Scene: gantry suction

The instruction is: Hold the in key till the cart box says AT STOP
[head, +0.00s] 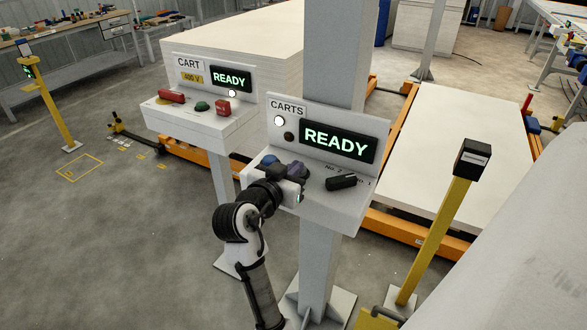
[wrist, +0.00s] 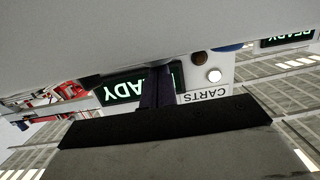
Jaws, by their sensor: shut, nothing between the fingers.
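The cart box (head: 365,112), labelled CARTS, stands on a grey post, and its display (head: 336,140) reads READY in green. On its sloping shelf are a blue round key (head: 268,160), a dark purple piece (head: 297,168) and a black selector (head: 341,182) marked No. 2 and No. 1. My gripper (head: 290,180) is shut and empty, low over the left of the shelf by the purple piece. I cannot tell whether it touches it, or which key is "in". The wrist view is upside down, with the display (wrist: 125,88) partly hidden and the blue key (wrist: 230,47) beside it.
A lit white lamp (head: 279,121) and a dark knob (head: 289,137) are on the cart box face. A second box (head: 190,92), labelled CART 400 V, also reads READY. A yellow post (head: 437,235) stands at right, before a pale flat cart bed (head: 465,150).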

